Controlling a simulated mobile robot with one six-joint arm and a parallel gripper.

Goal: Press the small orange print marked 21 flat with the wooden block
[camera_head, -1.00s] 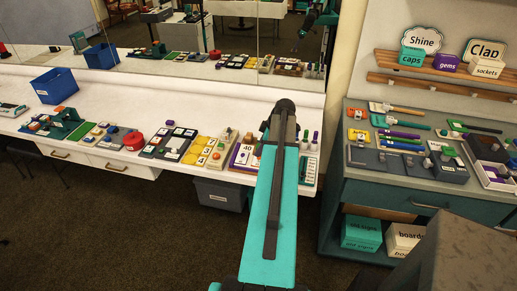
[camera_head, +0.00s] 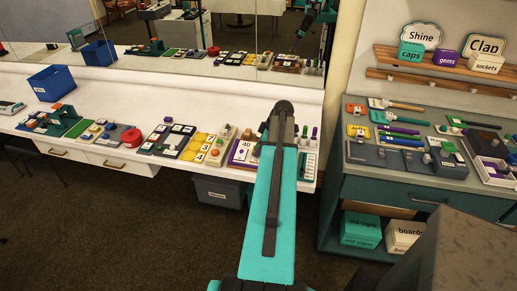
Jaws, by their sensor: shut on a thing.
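My teal arm link runs up the middle of the view to a dark joint. My gripper and whatever it holds are hidden behind it. A small yellow-orange piece with dark marks (camera_head: 357,131) lies on the cabinet top at right; its number is too small to read, so I cannot tell whether it is the print marked 21. I cannot pick out the wooden block for sure.
A long white counter (camera_head: 180,98) carries a blue bin (camera_head: 52,83), a red round tin (camera_head: 132,138) and yellow number cards (camera_head: 197,146). A teal cabinet (camera_head: 375,194) holds brushes and tools. The mirror repeats the counter. Dark floor lies clear in front.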

